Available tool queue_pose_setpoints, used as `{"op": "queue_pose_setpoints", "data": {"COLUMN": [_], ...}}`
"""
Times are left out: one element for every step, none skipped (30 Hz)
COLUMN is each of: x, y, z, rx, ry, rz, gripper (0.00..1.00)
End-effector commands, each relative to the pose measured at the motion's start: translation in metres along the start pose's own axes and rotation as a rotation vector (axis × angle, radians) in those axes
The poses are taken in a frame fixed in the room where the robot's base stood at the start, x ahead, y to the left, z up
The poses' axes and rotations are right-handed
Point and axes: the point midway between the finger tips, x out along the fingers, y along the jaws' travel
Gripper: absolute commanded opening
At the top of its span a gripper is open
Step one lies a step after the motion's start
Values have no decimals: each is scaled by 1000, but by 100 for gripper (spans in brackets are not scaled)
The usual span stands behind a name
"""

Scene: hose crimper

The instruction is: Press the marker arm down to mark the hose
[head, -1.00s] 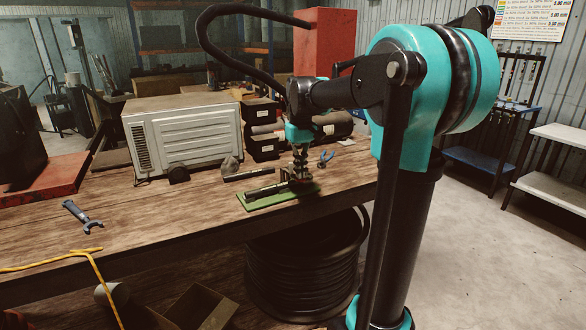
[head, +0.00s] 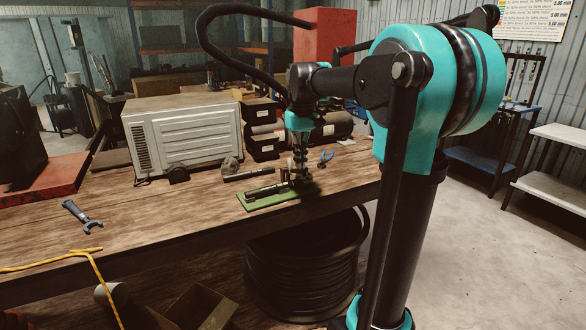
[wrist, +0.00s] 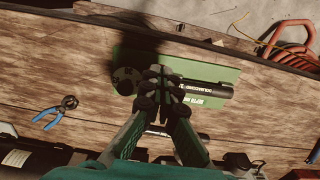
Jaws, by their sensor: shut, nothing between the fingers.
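A green mat (head: 258,203) lies near the front edge of the wooden table; it also shows in the wrist view (wrist: 222,72). A black cylinder with white lettering (wrist: 203,88) lies on it, and a dark round part (wrist: 126,80) sits at its left end. In the head view the cylinder (head: 264,190) lies left of my gripper (head: 299,172). My gripper's fingertips (wrist: 159,72) are together and empty, over the cylinder's left end. I cannot tell which part is the marker arm, or whether the fingers touch it; the fingers hide part of the device.
Blue-handled pliers (head: 326,158) lie right of the mat; another dark cylinder (head: 245,174) lies behind it. A white metal box (head: 185,130) and black cases (head: 263,140) stand farther back. A wrench-like tool (head: 82,215) lies at left; the table between is clear.

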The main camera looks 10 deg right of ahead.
Motion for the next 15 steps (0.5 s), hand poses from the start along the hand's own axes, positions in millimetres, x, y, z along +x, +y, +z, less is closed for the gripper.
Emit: {"op": "queue_pose_setpoints", "data": {"x": [-4,-6,-9,-11,-13,-16,-19,-21,-23,-26,-28,-31,-33,-35,-38], "y": [0,0,0,0,0,0,0,0,0,0,0,0,0,0,0], "z": [0,0,0,0,0,0,0,0,0,0,0,0,0,0,0], "rx": [0,0,0,0,0,0,0,0,0,0,0,0,0,0,0], "ry": [0,0,0,0,0,0,0,0,0,0,0,0,0,0,0], "rz": [0,0,0,0,0,0,0,0,0,0,0,0,0,0,0], "gripper": [0,0,0,0,0,0,0,0,0,0,0,0,0,0,0]}}
